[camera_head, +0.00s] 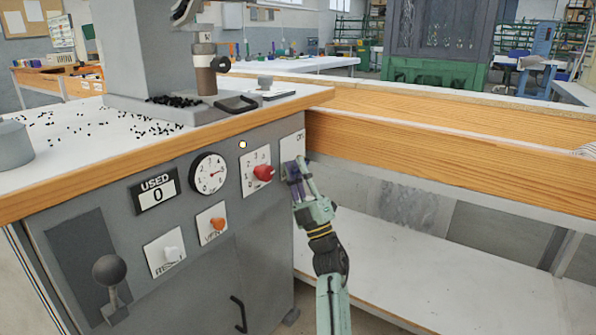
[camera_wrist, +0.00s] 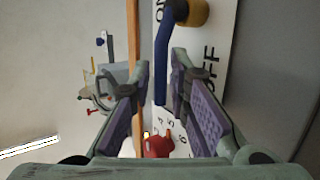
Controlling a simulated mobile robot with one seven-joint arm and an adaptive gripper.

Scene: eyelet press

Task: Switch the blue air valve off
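The blue air valve handle (camera_wrist: 163,65) shows in the wrist view on a white plate (camera_wrist: 222,35). It runs from a brass-coloured pivot (camera_wrist: 192,12) down the picture. "ON" is printed to the left of the pivot and "OFF" to the right of the handle. My gripper (camera_wrist: 160,62) is open, with one finger on each side of the handle's free end. Gaps show between handle and fingers. In the head view my gripper (camera_head: 295,170) is in front of the plate (camera_head: 292,146) at the cabinet's right edge and hides the valve.
A red knob (camera_head: 263,173) on a numbered dial is just left of my gripper; it also shows low in the wrist view (camera_wrist: 158,146). A gauge (camera_head: 208,174), an orange knob (camera_head: 217,224) and a white knob (camera_head: 171,253) are farther left. A wooden-edged bench (camera_head: 420,150) is to the right.

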